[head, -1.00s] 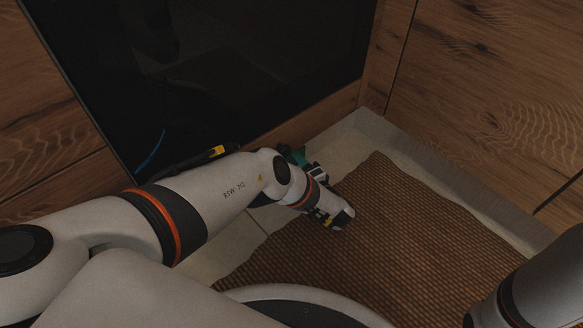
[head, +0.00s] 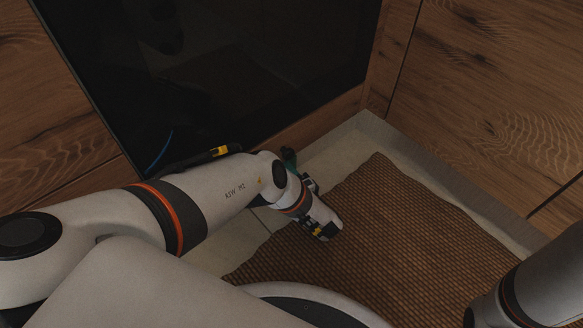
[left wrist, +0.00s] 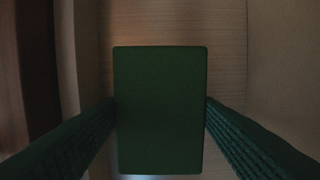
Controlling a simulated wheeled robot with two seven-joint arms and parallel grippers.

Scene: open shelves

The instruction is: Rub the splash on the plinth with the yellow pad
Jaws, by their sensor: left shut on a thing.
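My left gripper (left wrist: 160,108) is shut on a dark green pad (left wrist: 160,90), one textured green finger on each side of it. The pad looks green, not yellow; I see no yellow pad. In the head view my left gripper (head: 289,157) is mostly hidden behind my wrist, low by the cabinet front. The plinth (head: 320,120) appears as a wooden strip under the dark glass panel. A pale wood-grained surface (left wrist: 175,22) lies behind the pad; I cannot tell whether they touch. No splash is visible. My right gripper is out of view.
A brown woven mat (head: 400,220) covers much of the pale floor (head: 355,140). The dark glass door (head: 250,70) rises above the plinth. A wooden cabinet (head: 480,90) closes off the right side, forming a corner.

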